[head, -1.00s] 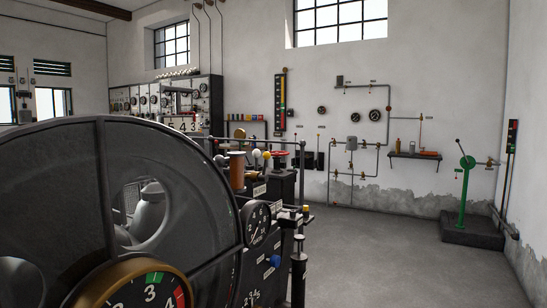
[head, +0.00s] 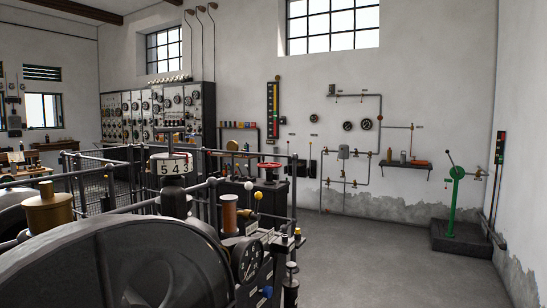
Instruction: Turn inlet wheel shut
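A red handwheel (head: 268,166) shows in the head view, on a dark stand behind the railing near the middle. It may be the inlet wheel, but I cannot read a label on it. I cannot tell how far it is turned. Neither of my grippers is in view.
A large dark flywheel (head: 150,268) fills the lower left, with dial gauges (head: 248,258) at its right. Dark railings (head: 292,190) enclose the machinery. A green lever stand (head: 456,200) is at the right. The grey floor (head: 365,262) between is clear.

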